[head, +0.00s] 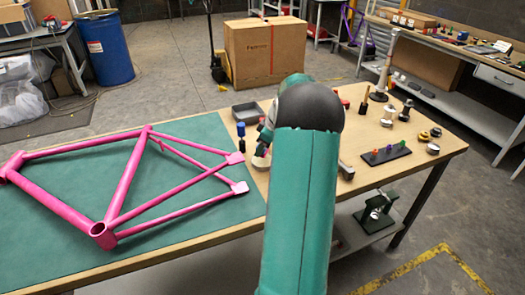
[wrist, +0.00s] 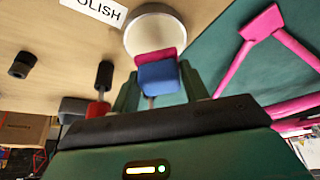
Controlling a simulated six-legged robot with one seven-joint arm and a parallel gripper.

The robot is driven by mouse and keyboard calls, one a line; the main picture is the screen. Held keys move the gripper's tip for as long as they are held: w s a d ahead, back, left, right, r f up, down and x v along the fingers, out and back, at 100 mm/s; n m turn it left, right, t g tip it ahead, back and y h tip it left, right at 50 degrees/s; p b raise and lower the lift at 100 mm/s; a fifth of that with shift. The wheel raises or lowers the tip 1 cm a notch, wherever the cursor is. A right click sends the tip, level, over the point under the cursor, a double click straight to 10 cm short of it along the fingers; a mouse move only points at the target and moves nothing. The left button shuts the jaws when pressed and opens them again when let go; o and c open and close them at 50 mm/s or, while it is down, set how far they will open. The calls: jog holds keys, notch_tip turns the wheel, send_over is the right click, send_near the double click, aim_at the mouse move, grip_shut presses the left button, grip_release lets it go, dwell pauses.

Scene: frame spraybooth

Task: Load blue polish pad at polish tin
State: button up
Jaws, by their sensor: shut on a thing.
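My gripper (wrist: 160,88) is shut on the blue polish pad (wrist: 158,76), a small blue block with a magenta end, seen between the fingers in the wrist view. The polish tin (wrist: 160,32) is round with a pale inside and a metal rim. The pad's magenta end overlaps the tin's edge in the picture; I cannot tell if they touch. In the head view the tin (head: 260,162) stands just right of the green mat, under my gripper (head: 262,149). My arm hides part of this area, and the held pad is not clear there.
A pink bike frame (head: 125,180) lies on the green mat (head: 60,225), its ends close to the tin. A blue-topped tool (head: 241,129) stands left of my gripper. A grey tray (head: 247,111) lies behind. Several small tools and a dark peg block (head: 384,156) stand to the right.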

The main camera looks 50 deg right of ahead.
jog(key=shift+r, duration=2)
